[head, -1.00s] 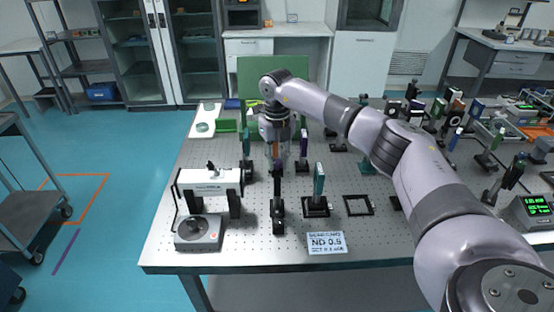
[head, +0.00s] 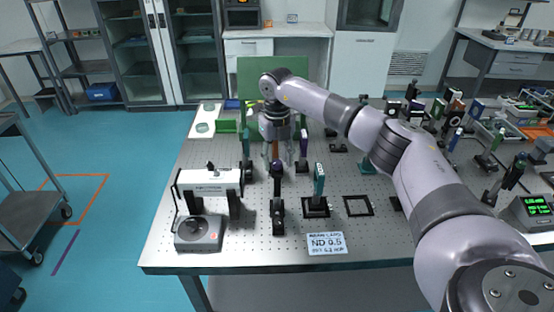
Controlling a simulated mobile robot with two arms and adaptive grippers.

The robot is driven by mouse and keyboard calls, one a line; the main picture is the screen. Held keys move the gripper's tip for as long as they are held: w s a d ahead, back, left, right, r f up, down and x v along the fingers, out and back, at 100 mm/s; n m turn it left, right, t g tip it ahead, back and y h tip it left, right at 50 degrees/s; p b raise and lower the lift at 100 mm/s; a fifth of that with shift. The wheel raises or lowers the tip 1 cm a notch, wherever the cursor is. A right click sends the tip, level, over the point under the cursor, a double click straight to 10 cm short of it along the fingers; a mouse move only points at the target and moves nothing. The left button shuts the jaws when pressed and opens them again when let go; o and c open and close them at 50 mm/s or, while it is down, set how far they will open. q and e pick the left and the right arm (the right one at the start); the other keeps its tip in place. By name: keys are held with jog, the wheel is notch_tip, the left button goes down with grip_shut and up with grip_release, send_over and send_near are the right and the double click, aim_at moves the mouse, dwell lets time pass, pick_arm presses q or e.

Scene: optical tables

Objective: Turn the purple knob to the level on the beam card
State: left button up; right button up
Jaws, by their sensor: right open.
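The beam card (head: 326,243) is a white card near the table's front edge, reading ND 0.5 in its large line; the smaller lines are too blurred to read. A black upright mount (head: 278,215) stands left of it. Its dark top has a purplish round part (head: 277,169), which looks like the purple knob; its setting cannot be read. My right gripper (head: 279,158) points down, open, just behind and above this part in the picture; whether they touch cannot be told. My left gripper is not in view.
A white device (head: 210,183) and a grey box with a round dial (head: 198,234) stand left of the mount. A green plate on a black base (head: 318,185) and an empty black frame (head: 358,205) stand right. Many optics crowd the table's right side.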

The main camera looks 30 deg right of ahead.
aim_at(277, 161)
notch_tip(277, 161, up, 12)
jog(key=shift+f, duration=0.2)
dwell(0.5)
